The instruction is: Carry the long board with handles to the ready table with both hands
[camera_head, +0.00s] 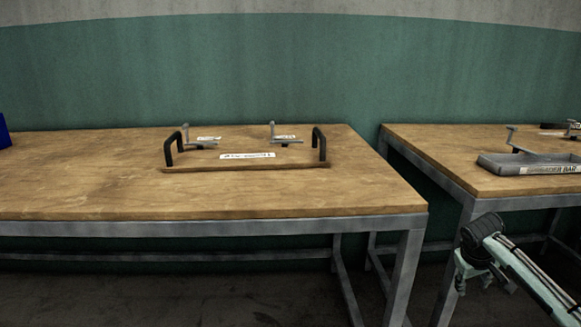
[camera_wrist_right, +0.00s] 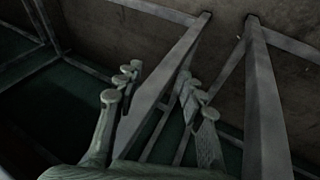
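The long board (camera_head: 245,168) lies flat on the left wooden table (camera_head: 90,200), near its right end. It is a thin wooden strip with a dark upright handle at each end, the left handle (camera_head: 168,152) and the right handle (camera_head: 322,147). My right gripper (camera_head: 474,280) is low at the lower right of the head view, in front of the gap between the tables and well away from the board. In the right wrist view my right gripper (camera_wrist_right: 160,100) has its fingers apart with nothing between them. My left gripper is not in view. I cannot tell which table is the ready table.
A second wooden table (camera_head: 440,150) stands to the right across a narrow gap. It bears a grey labelled tray (camera_head: 530,163) and small metal parts. Two metal brackets with labels stand behind the board. A blue object (camera_head: 4,131) shows at the left edge. Metal table legs (camera_head: 402,275) are near my right gripper.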

